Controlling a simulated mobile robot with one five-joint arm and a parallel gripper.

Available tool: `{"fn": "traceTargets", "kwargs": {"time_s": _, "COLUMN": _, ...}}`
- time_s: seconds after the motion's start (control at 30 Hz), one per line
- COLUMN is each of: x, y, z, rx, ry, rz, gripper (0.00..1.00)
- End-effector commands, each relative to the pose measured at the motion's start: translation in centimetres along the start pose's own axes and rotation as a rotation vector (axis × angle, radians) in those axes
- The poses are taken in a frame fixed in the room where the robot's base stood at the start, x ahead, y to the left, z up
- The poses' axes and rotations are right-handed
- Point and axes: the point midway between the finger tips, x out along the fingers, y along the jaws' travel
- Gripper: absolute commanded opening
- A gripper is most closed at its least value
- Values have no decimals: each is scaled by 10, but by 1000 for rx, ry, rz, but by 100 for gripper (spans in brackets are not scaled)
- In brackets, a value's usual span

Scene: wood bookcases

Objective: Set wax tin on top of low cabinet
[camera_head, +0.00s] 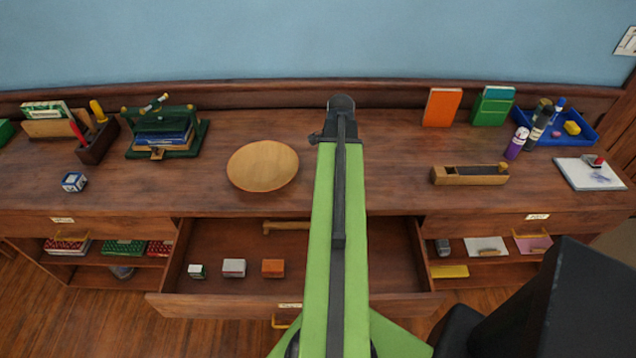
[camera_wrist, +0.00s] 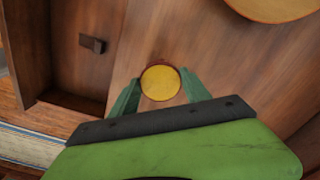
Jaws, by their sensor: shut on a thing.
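The wax tin (camera_wrist: 160,84) is a small round tin with a yellow top and a dark reddish rim, seen from above in the wrist view. My gripper (camera_wrist: 160,79) is shut on it, with one green finger on each side. Brown wood shows around the tin; I cannot tell whether the tin touches it. In the head view my green arm hides the tin and the gripper. The low wooden cabinet (camera_head: 395,150) runs across the head view, and its top bears several things.
A round wooden plate (camera_head: 262,166) lies on the top, left of my arm; a wooden plane (camera_head: 470,174) lies right of it. An open drawer (camera_head: 220,307) juts out below, holding small boxes. A blue tray (camera_head: 572,128) and bottles stand at right. Bare top lies between.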

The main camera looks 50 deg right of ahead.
Motion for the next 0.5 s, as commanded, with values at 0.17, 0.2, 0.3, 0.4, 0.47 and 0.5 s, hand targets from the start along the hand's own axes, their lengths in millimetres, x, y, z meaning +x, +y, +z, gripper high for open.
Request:
{"fn": "traceTargets", "kwargs": {"time_s": 0.17, "x": 9, "y": -7, "z": -1, "rx": 0, "ry": 0, "rz": 0, "gripper": 8}}
{"fn": "traceTargets", "kwargs": {"time_s": 0.2, "x": 9, "y": -7, "z": 0, "rx": -1, "ry": 0, "rz": 0, "gripper": 8}}
{"fn": "traceTargets", "kwargs": {"time_s": 0.3, "x": 22, "y": -6, "z": 0, "rx": -1, "ry": 0, "rz": 0, "gripper": 8}}
{"fn": "traceTargets", "kwargs": {"time_s": 0.4, "x": 42, "y": -5, "z": -2, "rx": 2, "ry": 0, "rz": 0, "gripper": 8}}
{"fn": "traceTargets", "kwargs": {"time_s": 0.47, "x": 50, "y": -5, "z": -2, "rx": 2, "ry": 0, "rz": 0, "gripper": 8}}
{"fn": "traceTargets", "kwargs": {"time_s": 0.5, "x": 52, "y": -5, "z": -2, "rx": 2, "ry": 0, "rz": 0, "gripper": 8}}
